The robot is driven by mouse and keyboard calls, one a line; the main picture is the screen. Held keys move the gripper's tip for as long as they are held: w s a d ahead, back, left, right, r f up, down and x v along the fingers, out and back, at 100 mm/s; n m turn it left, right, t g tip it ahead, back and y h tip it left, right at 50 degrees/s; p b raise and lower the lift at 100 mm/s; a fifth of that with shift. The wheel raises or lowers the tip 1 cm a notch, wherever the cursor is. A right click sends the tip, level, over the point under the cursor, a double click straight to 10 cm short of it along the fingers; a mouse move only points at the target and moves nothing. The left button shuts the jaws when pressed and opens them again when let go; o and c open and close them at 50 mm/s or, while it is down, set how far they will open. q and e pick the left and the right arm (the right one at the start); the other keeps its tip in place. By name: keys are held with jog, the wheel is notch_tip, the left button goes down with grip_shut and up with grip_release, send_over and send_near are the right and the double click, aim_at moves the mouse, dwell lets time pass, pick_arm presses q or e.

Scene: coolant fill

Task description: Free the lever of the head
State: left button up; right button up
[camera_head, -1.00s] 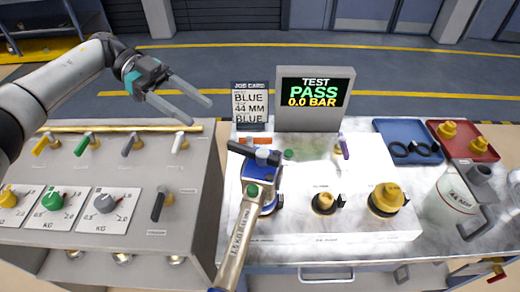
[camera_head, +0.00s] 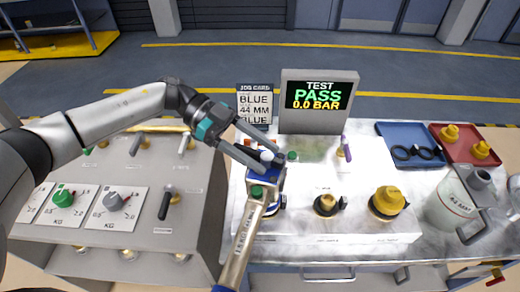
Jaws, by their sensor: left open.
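The blue head (camera_head: 262,185) sits on the white bench unit, with a green button on its front and a tan lettered bar-like piece (camera_head: 243,237) running from it toward me. A dark lever lies across the top of the head; my gripper now hides most of it. My left gripper (camera_head: 276,164) is open, its two grey fingers reaching from the left over the top of the head, around or just above the lever. I cannot tell whether they touch it. My right gripper is not in view.
The screen (camera_head: 318,94) reads TEST PASS 0.0 BAR, beside a job card (camera_head: 254,103). Yellow and black fittings (camera_head: 388,201) stand to the right, with a blue tray (camera_head: 384,134), a red tray (camera_head: 462,152) and a white jug (camera_head: 450,205) beyond. A grey dial panel (camera_head: 150,236) stands left.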

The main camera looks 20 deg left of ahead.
pick_arm(q)
jog(key=shift+d, duration=0.1)
jog(key=shift+c, duration=0.4)
grip_shut()
dwell(1.0)
